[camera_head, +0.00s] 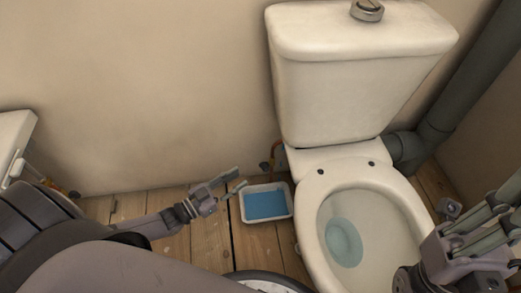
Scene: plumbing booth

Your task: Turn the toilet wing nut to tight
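The toilet (365,75) stands against the wall, its tank above the bowl. A copper-coloured hose (277,153) runs down beside the tank's lower left side, with a small dark fitting (264,165) next to it. I cannot make out the wing nut clearly there. My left gripper (233,180) is low, left of that fitting and apart from it. Its fingers are spread with nothing seen between them. My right gripper (490,218) is at the right edge, right of the bowl; its fingertips are partly cut off.
A white tray (244,212) with blue liquid sits on the wooden floor (205,240) below the hose, close to my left gripper. A grey pipe (440,120) stands right of the tank. A white basin edge (14,128) shows at far left. The wall between is clear.

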